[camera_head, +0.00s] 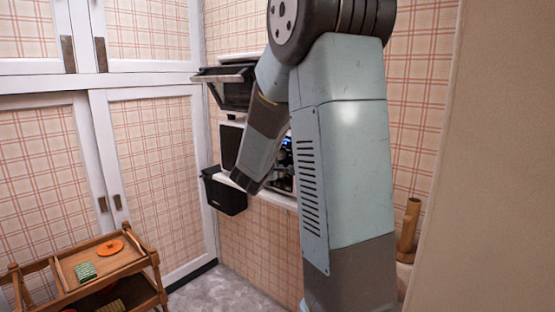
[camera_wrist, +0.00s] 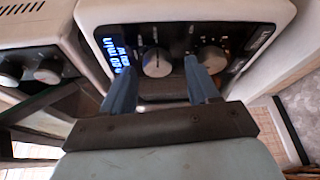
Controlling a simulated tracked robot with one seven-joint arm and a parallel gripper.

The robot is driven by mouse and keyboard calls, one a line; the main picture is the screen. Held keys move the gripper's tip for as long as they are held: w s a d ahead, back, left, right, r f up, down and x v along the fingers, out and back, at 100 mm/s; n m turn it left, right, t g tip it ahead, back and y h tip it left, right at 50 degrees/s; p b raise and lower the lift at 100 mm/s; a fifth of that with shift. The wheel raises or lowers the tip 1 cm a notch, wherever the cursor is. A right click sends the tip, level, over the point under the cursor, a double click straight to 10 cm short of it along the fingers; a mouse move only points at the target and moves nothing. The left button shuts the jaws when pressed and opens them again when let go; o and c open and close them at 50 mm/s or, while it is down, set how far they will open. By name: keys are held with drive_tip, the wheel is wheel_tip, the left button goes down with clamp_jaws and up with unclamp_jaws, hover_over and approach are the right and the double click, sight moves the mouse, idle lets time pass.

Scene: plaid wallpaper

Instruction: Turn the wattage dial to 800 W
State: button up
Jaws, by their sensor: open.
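In the wrist view a white appliance (camera_wrist: 185,9) with a dark control panel shows a lit blue display (camera_wrist: 117,55). The display has a "min" line and a smaller line below that I cannot read. Two round silver knobs sit on the panel, a left knob (camera_wrist: 157,63) and a right knob (camera_wrist: 212,59). I cannot tell from labels which is the wattage dial. My gripper (camera_wrist: 160,66) is open, its two blue fingers spread on either side of the left knob. I cannot tell whether they touch it. In the head view the blue display (camera_head: 286,143) shows partly behind my arm; the fingers are hidden.
A second appliance with silver knobs (camera_wrist: 48,71) stands to the left in the wrist view. In the head view an open black door (camera_head: 226,88) and a black bin (camera_head: 225,196) stick out near my arm. A wooden cart (camera_head: 70,300) stands at lower left.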

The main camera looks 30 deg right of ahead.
drive_tip(key=v, duration=1.2)
drive_tip(key=shift+s+a, duration=0.2)
drive_tip(key=shift+a, duration=0.1)
